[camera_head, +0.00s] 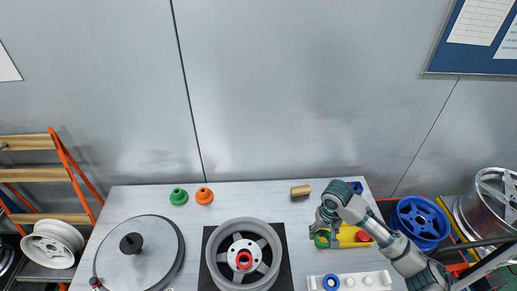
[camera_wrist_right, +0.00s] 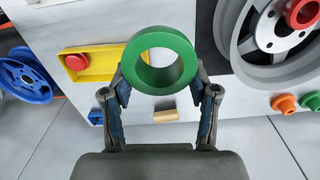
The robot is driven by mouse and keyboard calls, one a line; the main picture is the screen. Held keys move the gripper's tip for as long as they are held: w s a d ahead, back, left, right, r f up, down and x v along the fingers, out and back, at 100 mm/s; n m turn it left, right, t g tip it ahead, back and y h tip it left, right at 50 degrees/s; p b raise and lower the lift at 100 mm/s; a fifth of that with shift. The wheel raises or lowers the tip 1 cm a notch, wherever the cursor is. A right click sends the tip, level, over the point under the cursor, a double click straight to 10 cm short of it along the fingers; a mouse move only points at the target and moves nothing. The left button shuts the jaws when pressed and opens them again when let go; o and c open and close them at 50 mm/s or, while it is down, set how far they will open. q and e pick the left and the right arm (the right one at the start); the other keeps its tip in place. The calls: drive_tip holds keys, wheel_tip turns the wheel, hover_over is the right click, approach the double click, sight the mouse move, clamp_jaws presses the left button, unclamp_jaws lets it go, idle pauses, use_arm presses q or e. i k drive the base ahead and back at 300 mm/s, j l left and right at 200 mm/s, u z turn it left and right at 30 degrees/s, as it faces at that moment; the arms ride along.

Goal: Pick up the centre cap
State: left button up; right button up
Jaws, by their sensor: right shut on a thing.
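My right gripper (camera_head: 316,236) is over the right part of the table, beside the yellow tray (camera_head: 348,235). In the right wrist view the gripper (camera_wrist_right: 162,85) is shut on a thick green ring (camera_wrist_right: 181,84), one finger on each side. The green ring also shows partly hidden at the gripper in the head view (camera_head: 321,242). A red round piece (camera_head: 363,237) sits in the yellow tray; it also shows in the wrist view (camera_wrist_right: 77,62). No piece is marked as the centre cap, so I cannot tell which it is. My left gripper is not in view.
A grey wheel (camera_head: 216,263) with a red ring (camera_head: 244,260) at its hub lies on a black mat. A grey disc (camera_head: 155,262) with a black knob is left. Green (camera_head: 178,196) and orange (camera_head: 204,196) cones and a wooden cylinder (camera_head: 300,190) stand behind. A white holder (camera_head: 372,281) is in front.

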sight(361, 236)
drive_tip(key=u, duration=1.15)
drive_tip(key=k+l+u, duration=0.1)
drive_tip(key=l+u, duration=0.25)
drive_tip(key=k+l+u, duration=0.1)
drive_tip(key=u, duration=0.3)
drive_tip(key=k+l+u, duration=0.1)
drive_tip(key=u, duration=0.25)
